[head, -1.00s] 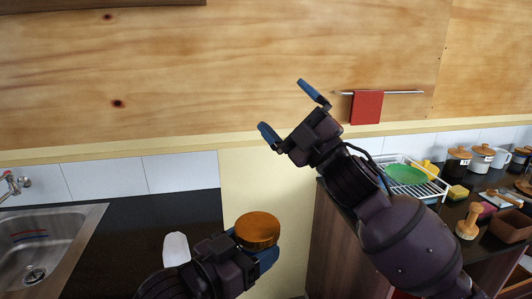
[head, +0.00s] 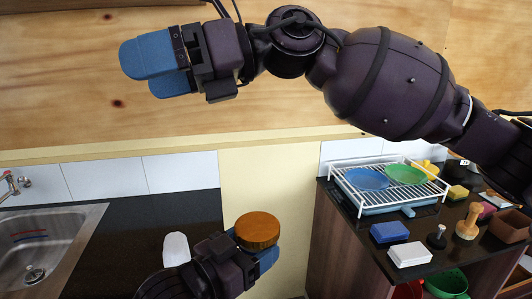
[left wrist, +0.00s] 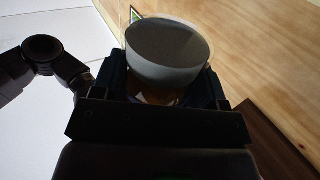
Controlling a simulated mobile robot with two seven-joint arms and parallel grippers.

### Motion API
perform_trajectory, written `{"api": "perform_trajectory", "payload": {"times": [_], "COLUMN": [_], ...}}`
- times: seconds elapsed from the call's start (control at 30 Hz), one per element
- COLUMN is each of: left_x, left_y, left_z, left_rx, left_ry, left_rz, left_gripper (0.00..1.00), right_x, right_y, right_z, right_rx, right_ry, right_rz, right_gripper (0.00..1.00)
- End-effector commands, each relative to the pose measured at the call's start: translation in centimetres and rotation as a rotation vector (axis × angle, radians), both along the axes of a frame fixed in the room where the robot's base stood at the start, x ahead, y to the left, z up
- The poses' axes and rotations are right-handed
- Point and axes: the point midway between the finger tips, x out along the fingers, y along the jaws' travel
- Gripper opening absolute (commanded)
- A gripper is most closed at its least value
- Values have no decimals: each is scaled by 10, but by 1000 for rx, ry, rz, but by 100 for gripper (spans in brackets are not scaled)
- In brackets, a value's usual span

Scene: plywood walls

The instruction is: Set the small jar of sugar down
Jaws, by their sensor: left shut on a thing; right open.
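The small jar (head: 257,230) shows its round wooden lid in the head view, at the lower middle in front of the cream wall strip. My left gripper (head: 256,254) is shut on it and holds it upright, clear of both counters. My right gripper (head: 155,68) is raised at the upper left in front of the plywood wall. It is open and empty, its blue fingers overlapping in this view.
The dark left counter (head: 130,215) is mostly bare, with a sink (head: 45,235) and a white object (head: 176,248). The right counter (head: 350,215) holds a dish rack (head: 350,183), a blue box (head: 390,232), a white block (head: 410,254) and a wooden-handled tool (head: 468,222).

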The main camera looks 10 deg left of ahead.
Motion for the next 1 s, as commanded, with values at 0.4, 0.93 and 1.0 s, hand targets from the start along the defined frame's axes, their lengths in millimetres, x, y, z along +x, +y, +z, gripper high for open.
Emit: {"api": "perform_trajectory", "payload": {"times": [0.4,0.93,1.0], "left_x": [0,0,0], "left_y": [0,0,0], "left_z": [0,0,1], "left_rx": [-1,-1,-1], "left_ry": [-1,-1,-1], "left_rz": [0,0,0], "left_gripper": [39,39,39], "right_x": [37,68,68], "right_y": [-44,-116,-117], "right_z": [-87,-128,-130], "right_rx": [-568,-992,-996], "right_ry": [-554,-781,-788], "right_rz": [144,377,392], "right_gripper": [100,100,100]}}
